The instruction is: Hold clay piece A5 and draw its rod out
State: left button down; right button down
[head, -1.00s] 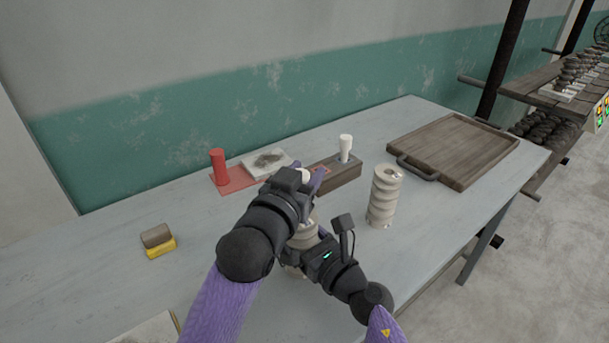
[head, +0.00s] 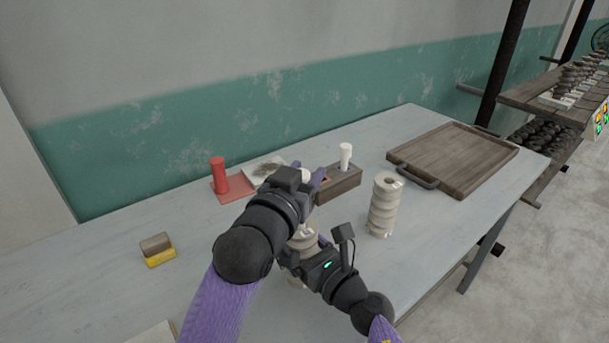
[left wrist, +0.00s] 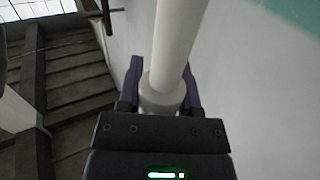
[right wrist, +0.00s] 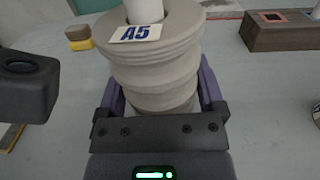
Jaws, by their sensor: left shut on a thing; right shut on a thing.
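Clay piece A5 (right wrist: 160,75) is a pale, ridged column with a blue "A5" label on its top rim. My right gripper (right wrist: 160,105) is shut around its side, and it shows partly behind my arms in the head view (head: 303,236). A white rod (right wrist: 143,10) stands in its top opening; how deep it sits is hidden. My left gripper (left wrist: 160,95) is shut on the rod's wider collar (left wrist: 161,92), with the smooth white shaft (left wrist: 175,40) running from it. In the head view my left gripper (head: 308,180) is above A5.
Another ridged clay piece (head: 384,204) stands to the right with an open top hole. A wooden block (head: 340,184) with a white peg and a red stand (head: 219,178) are behind. A wooden tray (head: 455,158) lies at far right, a sponge (head: 159,256) at left.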

pick_arm(q)
notch_tip(320, 180, up, 5)
jog(key=shift+f, duration=0.2)
pick_arm(e)
grip_release()
